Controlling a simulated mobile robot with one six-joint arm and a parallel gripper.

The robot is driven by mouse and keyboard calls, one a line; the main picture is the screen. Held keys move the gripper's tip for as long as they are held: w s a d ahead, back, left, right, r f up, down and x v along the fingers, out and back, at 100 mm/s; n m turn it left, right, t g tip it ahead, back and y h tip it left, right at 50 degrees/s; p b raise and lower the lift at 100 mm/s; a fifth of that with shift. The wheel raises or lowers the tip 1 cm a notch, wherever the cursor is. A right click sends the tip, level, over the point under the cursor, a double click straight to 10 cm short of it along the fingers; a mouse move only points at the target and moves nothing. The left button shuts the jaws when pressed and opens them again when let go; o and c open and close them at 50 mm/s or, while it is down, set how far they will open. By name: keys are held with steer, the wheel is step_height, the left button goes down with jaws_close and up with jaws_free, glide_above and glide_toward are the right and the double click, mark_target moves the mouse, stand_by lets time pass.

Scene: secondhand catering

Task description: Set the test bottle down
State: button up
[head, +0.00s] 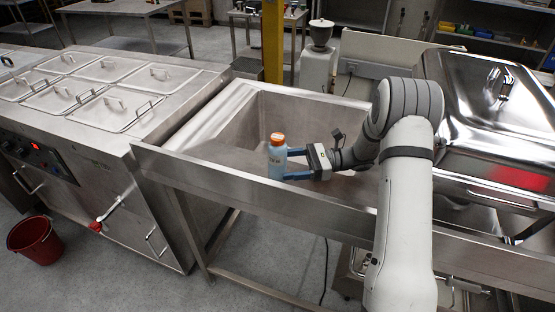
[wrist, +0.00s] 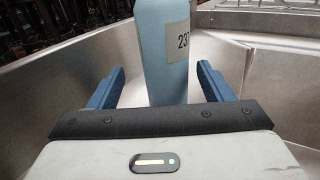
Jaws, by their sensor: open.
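In the wrist view my gripper's blue fingers (wrist: 160,85) are spread, one on each side of the bottle, with a visible gap on both sides. The bottle's base is partly hidden behind my gripper body in the wrist view.
A bain-marie with lidded pans (head: 110,110) stands at the left, a large chafing dish (head: 490,100) at the right. A raised steel rim (head: 250,190) runs along the front. A red bucket (head: 35,240) is on the floor.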

mark_target(272, 164)
steer(key=a+p, duration=0.1)
steer(key=a, duration=0.4)
steer(key=shift+s+a+r, duration=0.1)
steer(key=shift+a, duration=0.15)
steer(key=shift+d, duration=0.1)
steer(key=c, duration=1.3)
